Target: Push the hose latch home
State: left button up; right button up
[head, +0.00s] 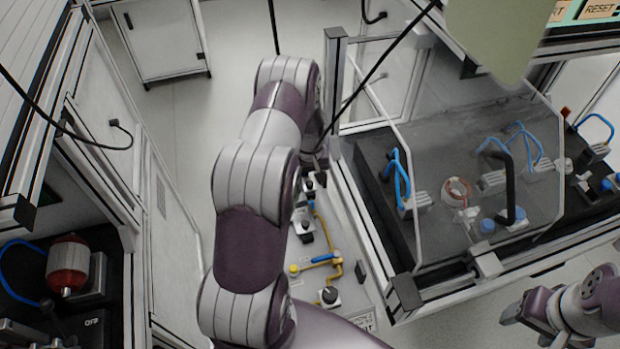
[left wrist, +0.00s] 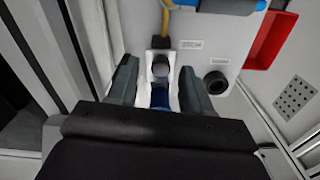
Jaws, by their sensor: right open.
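In the left wrist view, my left gripper (left wrist: 159,68) has its two dark fingers apart, one on each side of a white bracket. On the bracket are a round grey metal part (left wrist: 161,68) and a blue part (left wrist: 159,98), which may be the hose latch. The fingers appear clear of it, and my gripper body hides its near end. In the head view, my left arm reaches to the far end of a narrow pale panel (head: 345,292), with its gripper mostly hidden. My right gripper (head: 522,316) is open and empty at the lower right.
A yellow pipe with a blue lever (head: 322,258) and a black knob (head: 329,296) sit on the panel. A fixture under a clear cover (head: 490,160) stands to the right. A red tray (left wrist: 271,40) lies right of the left gripper. A cabinet (head: 130,160) bounds the left.

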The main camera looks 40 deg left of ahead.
aim_at(309, 182)
pick_arm(q)
notch_tip(309, 182, up, 13)
jog(key=b, duration=0.1)
jog(key=shift+f, duration=0.15)
jog(key=shift+s, duration=0.1)
jog(key=shift+c, duration=0.4)
